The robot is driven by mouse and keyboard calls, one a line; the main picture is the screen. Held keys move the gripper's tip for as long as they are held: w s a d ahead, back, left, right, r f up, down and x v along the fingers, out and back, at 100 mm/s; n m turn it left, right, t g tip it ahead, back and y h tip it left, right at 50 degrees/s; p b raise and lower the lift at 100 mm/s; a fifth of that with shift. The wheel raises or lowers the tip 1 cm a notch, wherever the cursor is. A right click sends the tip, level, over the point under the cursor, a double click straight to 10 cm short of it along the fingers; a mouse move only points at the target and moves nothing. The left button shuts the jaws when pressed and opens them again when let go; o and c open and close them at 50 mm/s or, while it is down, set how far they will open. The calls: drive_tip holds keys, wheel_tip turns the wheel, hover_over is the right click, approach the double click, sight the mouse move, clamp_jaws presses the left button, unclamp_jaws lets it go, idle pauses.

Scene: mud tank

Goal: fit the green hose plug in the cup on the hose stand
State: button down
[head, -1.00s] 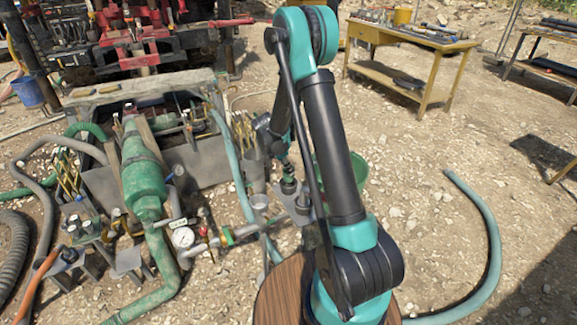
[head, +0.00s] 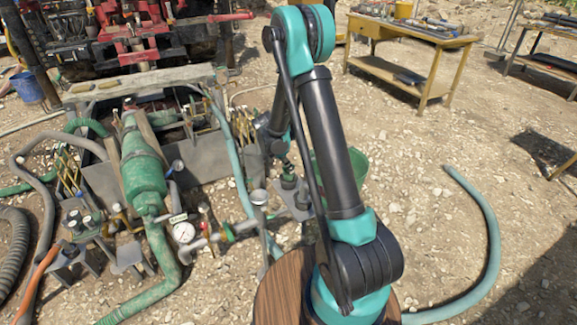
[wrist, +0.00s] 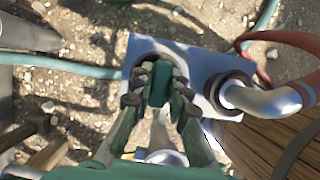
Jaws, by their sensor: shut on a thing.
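My gripper (wrist: 158,90) is shut on the green hose plug (wrist: 158,84), whose dark green body shows between the fingers in the wrist view. The plug is over the dark round cup (wrist: 155,58) at one end of the grey plate of the hose stand (wrist: 199,69). The fingers and plug hide much of the cup, so I cannot tell whether the plug is inside it or just above. In the head view the hose stand (head: 299,207) is partly behind my arm, with green (head: 288,182) just above its plate.
A metal elbow (wrist: 262,98) rises from a dark collar beside the cup. A reddish hose (wrist: 283,38) curves close by. In the head view, a green tank (head: 143,175), pressure gauge (head: 183,232) and pipes crowd the left. A green bucket (head: 354,168) stands behind my arm. Gravel at right is mostly clear.

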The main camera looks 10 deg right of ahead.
drive_tip(key=shift+f, duration=0.25)
drive_tip(key=shift+f, duration=0.3)
drive_tip(key=shift+f, duration=0.95)
idle(0.9)
drive_tip(key=c, duration=1.4)
unclamp_jaws()
drive_tip(key=v, duration=1.2)
drive_tip(key=shift+d, duration=0.1)
